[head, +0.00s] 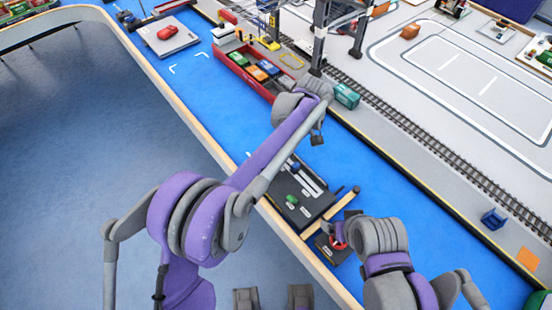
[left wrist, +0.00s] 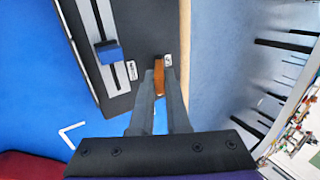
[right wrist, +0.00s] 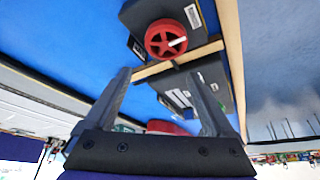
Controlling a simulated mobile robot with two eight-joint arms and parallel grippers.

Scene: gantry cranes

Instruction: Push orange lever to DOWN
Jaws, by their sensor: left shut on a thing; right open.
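The orange lever (left wrist: 159,72) stands at the edge of a dark control panel (left wrist: 122,101) in the left wrist view. My left gripper (left wrist: 158,88) is shut on it, with a finger on either side. The fingers and orange piece hide its slot. A small white label (left wrist: 168,60) sits beside it; I cannot read it. In the head view the panel (head: 318,207) shows blue and green knobs, while my left arm covers the orange lever. My right gripper (right wrist: 163,100) is open and empty, with a red wheel (right wrist: 165,38) beyond its fingertips.
A blue lever (left wrist: 108,52) sits in a slotted light track beside the orange one. A wooden bar (head: 330,215) lies between the panel and the red wheel's box. A red container with toy cars (head: 245,72) and rail tracks (head: 430,140) lie farther off.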

